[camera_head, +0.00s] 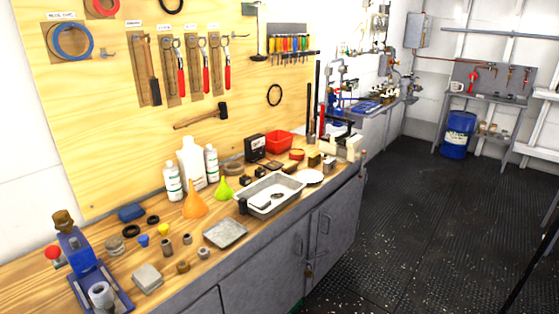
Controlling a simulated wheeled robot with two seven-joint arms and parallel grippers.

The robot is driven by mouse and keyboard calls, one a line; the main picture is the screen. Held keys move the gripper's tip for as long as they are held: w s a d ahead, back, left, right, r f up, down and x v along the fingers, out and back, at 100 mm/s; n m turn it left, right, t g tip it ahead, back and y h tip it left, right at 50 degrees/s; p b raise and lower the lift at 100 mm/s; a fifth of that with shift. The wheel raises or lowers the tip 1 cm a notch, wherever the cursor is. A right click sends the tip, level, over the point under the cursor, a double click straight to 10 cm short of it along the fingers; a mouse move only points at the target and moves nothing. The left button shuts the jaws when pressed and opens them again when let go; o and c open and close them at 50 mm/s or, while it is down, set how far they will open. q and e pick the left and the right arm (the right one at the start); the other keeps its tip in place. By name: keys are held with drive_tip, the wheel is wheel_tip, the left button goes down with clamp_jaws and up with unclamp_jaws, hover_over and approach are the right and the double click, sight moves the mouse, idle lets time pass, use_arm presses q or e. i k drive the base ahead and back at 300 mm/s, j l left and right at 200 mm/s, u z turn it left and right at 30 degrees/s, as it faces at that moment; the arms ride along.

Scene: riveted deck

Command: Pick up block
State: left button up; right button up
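Several block-like things lie on the wooden workbench, and I cannot tell which one the task means. A pale grey block (147,278) with rounded edges lies near the front left, beside the blue bench tool. A small brown piece (183,267) sits just right of it. A small tan block-like piece (314,159) stands farther back, near the red tray. Neither of my grippers is visible in the head view.
The bench (120,288) holds a blue tool (88,272), an orange funnel (194,205), white bottles (191,160), a flat grey plate (225,233) and a metal tray (270,195). A tool board (130,120) rises behind. The dark floor (420,220) at right looks mostly clear.

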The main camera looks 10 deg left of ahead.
sight(330, 163)
drive_tip(key=i+l+u, duration=0.55)
drive_tip(key=i+l, duration=0.3)
drive_tip(key=i+l+u, duration=0.3)
drive_tip(key=l, duration=0.3)
drive_tip(key=i, duration=0.05)
